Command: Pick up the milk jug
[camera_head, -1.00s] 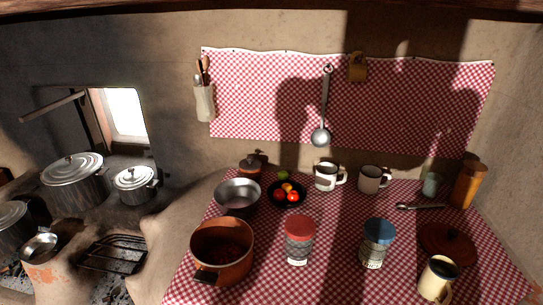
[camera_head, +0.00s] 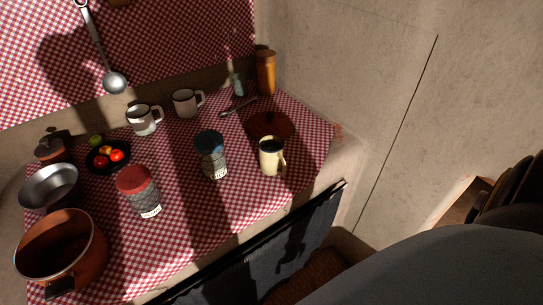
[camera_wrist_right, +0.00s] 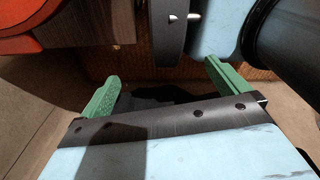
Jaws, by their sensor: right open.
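The milk jug looks to be the cream enamel jug (camera_head: 272,158) with a dark inside and a handle on its right. It stands upright near the right front edge of the checked tabletop in the head view. My right gripper (camera_wrist_right: 162,72) shows only in the right wrist view, with its two green fingers wide apart and nothing between them. The jug is not in that wrist view, so the gripper is away from it. My left gripper is in neither view.
A blue-lidded jar (camera_head: 210,156) stands left of the jug, and a brown lid (camera_head: 271,124) lies just behind it. A red-lidded jar (camera_head: 138,192) and a copper pot (camera_head: 62,250) are farther left. A dark cloth (camera_head: 270,250) hangs in front. A plain wall (camera_head: 345,80) rises to the right.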

